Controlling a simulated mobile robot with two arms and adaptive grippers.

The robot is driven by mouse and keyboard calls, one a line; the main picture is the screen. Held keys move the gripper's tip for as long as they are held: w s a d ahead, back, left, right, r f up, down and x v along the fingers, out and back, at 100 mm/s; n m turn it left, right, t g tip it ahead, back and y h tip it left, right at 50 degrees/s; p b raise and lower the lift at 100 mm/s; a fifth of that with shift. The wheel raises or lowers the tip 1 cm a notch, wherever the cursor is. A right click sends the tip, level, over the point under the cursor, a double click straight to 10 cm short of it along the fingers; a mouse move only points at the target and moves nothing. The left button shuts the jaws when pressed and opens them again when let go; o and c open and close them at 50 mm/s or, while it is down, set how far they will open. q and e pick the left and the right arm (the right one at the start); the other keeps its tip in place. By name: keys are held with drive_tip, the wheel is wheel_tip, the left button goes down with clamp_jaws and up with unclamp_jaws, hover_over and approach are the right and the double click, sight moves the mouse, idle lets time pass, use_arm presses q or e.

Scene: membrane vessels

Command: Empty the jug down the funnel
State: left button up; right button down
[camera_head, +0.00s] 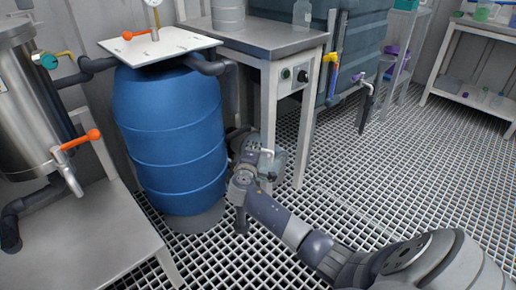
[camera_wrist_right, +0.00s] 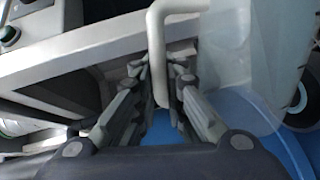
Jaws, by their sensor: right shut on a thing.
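My right gripper (camera_head: 256,158) is low beside the blue barrel, in front of the bench leg. In the right wrist view its two fingers (camera_wrist_right: 160,108) are closed around the pale handle (camera_wrist_right: 157,40) of the jug. The jug's clear body (camera_wrist_right: 268,60) fills the right of that view. In the head view only a small, partly hidden piece of the jug (camera_head: 277,160) shows by the gripper. I cannot tell its tilt or contents. I cannot make out a funnel in either view. My left gripper is out of view.
The blue barrel (camera_head: 170,140) with a white board (camera_head: 160,45) on top stands left of my right gripper. A bench (camera_head: 270,42) with a control box stands behind it. A steel vessel (camera_head: 25,100) is at the left. Grating floor (camera_head: 400,170) is free at the right.

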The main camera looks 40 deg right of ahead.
drive_tip(key=shift+w+a+r, duration=0.2)
drive_tip(key=shift+w+a, duration=0.1)
drive_tip(key=shift+w+n, duration=0.1)
drive_tip(key=shift+n, duration=0.2)
drive_tip(key=shift+w+a+r+n+p, duration=0.25)
drive_tip(key=shift+w+a+n+p, duration=0.1)
drive_tip(key=shift+p, duration=0.2)
drive_tip(key=shift+w+a+r+n, duration=0.1)
drive_tip(key=shift+w+a+n, duration=0.25)
drive_tip(key=shift+w, duration=0.05)
drive_tip(key=shift+w+a, duration=0.1)
drive_tip(key=shift+w+a+r+n+g+h+p, duration=0.15)
drive_tip(key=shift+w+a+n+g+h+p, duration=0.25)
drive_tip(key=shift+w+a+n, duration=0.45)
drive_tip(key=shift+d, duration=0.1)
